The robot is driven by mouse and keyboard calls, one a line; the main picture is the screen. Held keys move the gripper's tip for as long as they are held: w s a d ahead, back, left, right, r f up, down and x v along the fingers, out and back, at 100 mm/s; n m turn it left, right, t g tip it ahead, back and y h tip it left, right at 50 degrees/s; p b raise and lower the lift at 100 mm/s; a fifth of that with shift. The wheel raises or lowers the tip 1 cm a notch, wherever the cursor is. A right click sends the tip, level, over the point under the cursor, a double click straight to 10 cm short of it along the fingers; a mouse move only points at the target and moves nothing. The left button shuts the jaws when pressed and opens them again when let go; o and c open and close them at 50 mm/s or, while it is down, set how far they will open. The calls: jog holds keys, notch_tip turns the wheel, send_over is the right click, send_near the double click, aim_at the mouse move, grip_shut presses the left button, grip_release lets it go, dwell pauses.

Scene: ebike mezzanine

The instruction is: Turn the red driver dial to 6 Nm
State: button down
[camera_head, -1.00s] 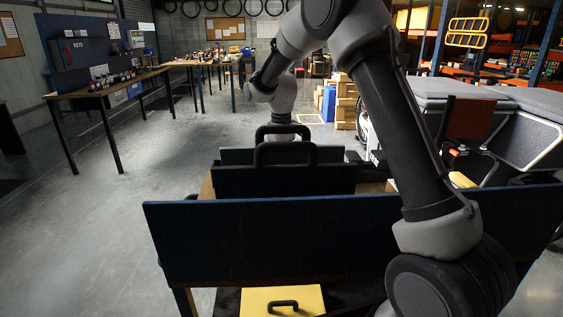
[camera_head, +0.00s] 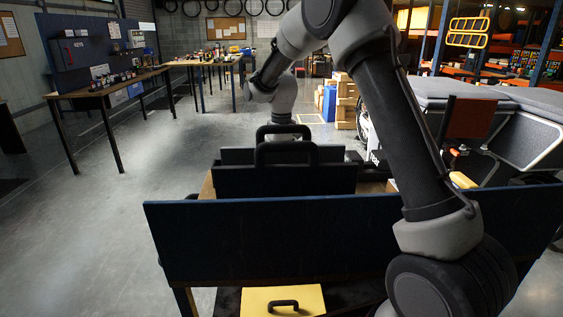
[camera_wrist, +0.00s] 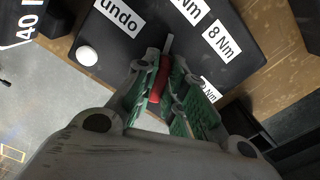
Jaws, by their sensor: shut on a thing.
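In the wrist view, the red driver dial (camera_wrist: 160,80) is a narrow red bar between the green pads of my gripper (camera_wrist: 166,62). My gripper is shut on it. A thin grey pointer (camera_wrist: 169,42) sticks out just past the fingertips, toward the top of the picture. The dial sits on a black panel (camera_wrist: 135,48) with white labels. One label reads "undo" (camera_wrist: 117,14), one reads "8 Nm" (camera_wrist: 219,41), and a cut-off one ends in "Nm" (camera_wrist: 187,9). Another label (camera_wrist: 209,90) is partly hidden by a finger. I cannot read a 6 Nm label. In the head view, the dial and my gripper are hidden.
A white round knob (camera_wrist: 87,54) sits on the panel's left. The panel lies on a wooden top (camera_wrist: 262,62). In the head view, a blue board (camera_head: 270,240) and black cases with handles (camera_head: 285,180) stand in front. Open floor (camera_head: 95,225) lies to the left.

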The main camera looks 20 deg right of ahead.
jog(key=c, duration=1.5)
grip_release()
jog(key=shift+r, duration=0.1)
notch_tip(320, 180, up, 12)
jog(key=shift+f, duration=0.1)
jog(key=shift+s, duration=0.1)
